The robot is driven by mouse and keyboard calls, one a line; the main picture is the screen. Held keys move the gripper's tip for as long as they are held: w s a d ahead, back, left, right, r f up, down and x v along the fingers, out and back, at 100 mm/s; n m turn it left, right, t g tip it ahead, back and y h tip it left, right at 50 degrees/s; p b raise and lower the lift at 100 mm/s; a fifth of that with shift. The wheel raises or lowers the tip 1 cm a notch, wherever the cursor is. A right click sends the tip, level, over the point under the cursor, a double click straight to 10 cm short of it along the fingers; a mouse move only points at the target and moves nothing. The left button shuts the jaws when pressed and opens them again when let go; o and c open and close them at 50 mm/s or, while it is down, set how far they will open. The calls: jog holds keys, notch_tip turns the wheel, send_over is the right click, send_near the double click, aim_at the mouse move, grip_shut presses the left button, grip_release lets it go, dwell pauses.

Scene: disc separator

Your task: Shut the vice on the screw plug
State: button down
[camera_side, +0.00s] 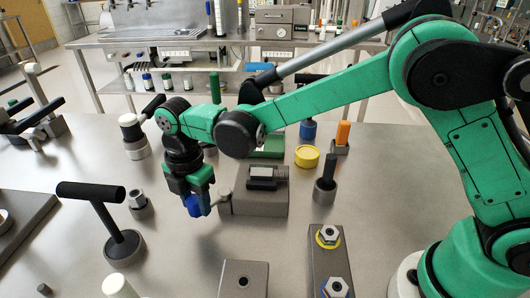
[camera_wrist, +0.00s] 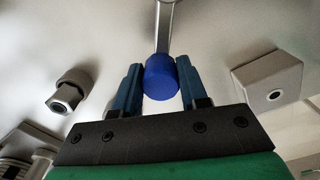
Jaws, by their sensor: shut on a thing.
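The vice (camera_side: 258,200) is a grey block near the middle of the table. A dark and light grey piece (camera_side: 265,174) lies at its top; I cannot tell whether this is the screw plug or part of the jaws. A grey lever sticks out of the vice's left side and ends in a blue knob (camera_side: 194,206). My gripper (camera_side: 193,197) points down left of the vice, shut on this knob. In the wrist view the blue knob (camera_wrist: 161,76) sits between both fingers of my gripper (camera_wrist: 160,88), with the grey lever rod (camera_wrist: 164,28) running away from it.
A black T-handled tool (camera_side: 110,220) stands at the left. A hex nut on a round base (camera_side: 139,202) is behind it. A yellow ring (camera_side: 307,157) and a black peg on a base (camera_side: 326,180) stand right of the vice. A plate with nuts (camera_side: 328,255) is in front.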

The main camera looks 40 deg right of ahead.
jog(key=shift+s+n, duration=0.2)
jog(key=shift+n, duration=0.1)
dwell(0.4)
jog(key=shift+c, duration=2.3)
grip_release()
jog(key=shift+r, duration=2.85)
jog(key=s+d+r+m+t, duration=0.1)
jog(key=s+d+m+t, duration=0.2)
jog(key=d+m, duration=0.6)
jog(key=s+d+r+m+t, duration=0.2)
jog(key=s+d+m+t, duration=0.2)
jog(key=m, duration=1)
jog(key=s+d, duration=0.3)
jog(key=d, duration=0.2)
jog(key=shift+s+d+r, duration=0.15)
jog(key=shift+s+d, duration=0.05)
